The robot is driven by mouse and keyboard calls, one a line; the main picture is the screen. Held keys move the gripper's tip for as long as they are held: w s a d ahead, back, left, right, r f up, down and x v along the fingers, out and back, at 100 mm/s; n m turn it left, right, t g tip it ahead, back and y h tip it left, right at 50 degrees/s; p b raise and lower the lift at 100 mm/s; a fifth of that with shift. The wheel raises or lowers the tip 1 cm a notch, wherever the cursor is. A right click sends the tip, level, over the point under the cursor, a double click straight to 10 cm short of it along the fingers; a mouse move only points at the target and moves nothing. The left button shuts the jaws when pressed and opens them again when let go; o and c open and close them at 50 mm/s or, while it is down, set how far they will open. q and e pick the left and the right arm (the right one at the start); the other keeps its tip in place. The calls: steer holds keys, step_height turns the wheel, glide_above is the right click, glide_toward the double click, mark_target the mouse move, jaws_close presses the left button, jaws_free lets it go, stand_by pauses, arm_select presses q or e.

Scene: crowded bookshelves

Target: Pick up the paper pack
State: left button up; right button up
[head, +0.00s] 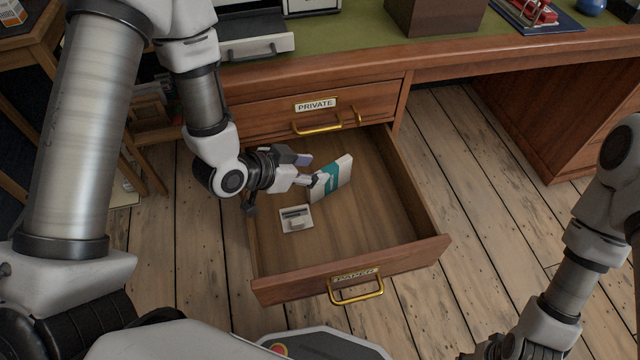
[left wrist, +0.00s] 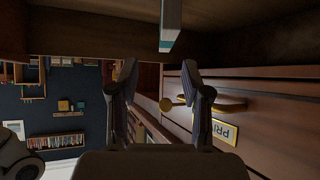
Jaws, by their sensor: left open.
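The paper pack (head: 332,177), white with a teal band, stands tilted inside the open lower drawer (head: 415,205). My left gripper (head: 305,170) is open just to the left of the pack, low in the drawer, with its fingertips close to the pack's near end. In the left wrist view the pack (left wrist: 171,22) shows at the top, ahead of and roughly between the two spread fingers (left wrist: 160,75). I cannot tell whether a finger touches it.
A small pale card-like item (head: 296,219) lies on the drawer floor. The drawer front (head: 355,272) has a brass handle. A closed drawer labelled PRIVATE (head: 350,110) sits above, under the green desktop (head: 340,35). The drawer's right half is clear.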

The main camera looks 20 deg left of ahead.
mark_target(328, 169)
arm_select(q)
steer(key=shift+w+d+f, duration=0.15)
steer(key=shift+w+f, duration=0.15)
steer(key=shift+f, duration=0.05)
steer(key=x, duration=0.2)
steer(key=b+x, duration=0.1)
steer(key=x, duration=0.1)
steer(key=a+b+x, duration=0.1)
steer(key=x, duration=0.1)
steer(key=shift+w+d+f, duration=0.15)
steer(key=shift+w+f, duration=0.1)
steer(key=shift+f, duration=0.25)
steer(key=shift+w+d, duration=0.1)
steer(key=shift+w, duration=0.05)
jaws_close()
